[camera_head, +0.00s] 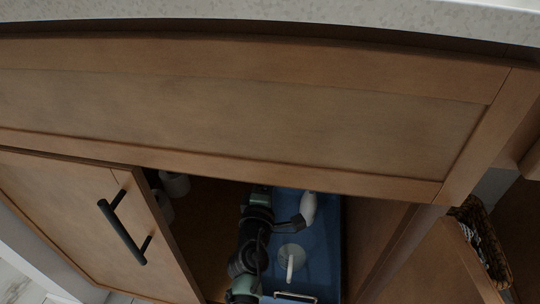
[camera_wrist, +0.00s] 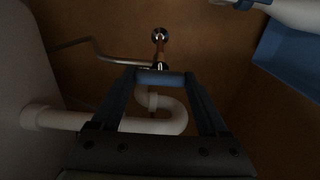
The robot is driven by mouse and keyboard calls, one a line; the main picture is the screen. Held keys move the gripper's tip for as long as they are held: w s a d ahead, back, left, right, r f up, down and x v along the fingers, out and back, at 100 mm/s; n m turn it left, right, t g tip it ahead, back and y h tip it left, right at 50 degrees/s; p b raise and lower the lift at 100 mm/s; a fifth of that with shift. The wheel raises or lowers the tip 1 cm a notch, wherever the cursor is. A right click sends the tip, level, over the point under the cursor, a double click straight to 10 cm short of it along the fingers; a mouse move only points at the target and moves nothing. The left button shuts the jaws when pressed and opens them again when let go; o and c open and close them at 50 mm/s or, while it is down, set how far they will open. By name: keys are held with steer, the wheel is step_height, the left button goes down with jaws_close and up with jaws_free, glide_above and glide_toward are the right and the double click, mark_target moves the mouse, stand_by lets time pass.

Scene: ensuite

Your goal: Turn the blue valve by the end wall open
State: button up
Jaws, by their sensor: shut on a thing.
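The blue valve handle (camera_wrist: 161,78) shows in the wrist view as a short blue bar across my fingertips. It sits in front of a metal fitting at the lower end of a short copper-coloured pipe (camera_wrist: 160,50), which meets the brown end wall at a round metal flange. My gripper (camera_wrist: 160,80) is shut on the handle, with one finger at each end of it. In the head view my arm reaches into the under-sink cabinet; the valve and my fingertips are hidden there.
A white drain pipe (camera_wrist: 75,122) with a U-bend runs close behind my fingers. A thin metal pipe (camera_wrist: 118,61) lies left of the valve. A blue tray (camera_head: 325,240) holding bottles is right of my arm. The cabinet door (camera_head: 85,215) stands at the left.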

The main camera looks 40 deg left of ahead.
steer(key=o, duration=1.2)
steer(key=shift+o, duration=0.2)
steer(key=p+v, duration=0.3)
steer(key=v, duration=1)
steer(key=shift+a, duration=0.1)
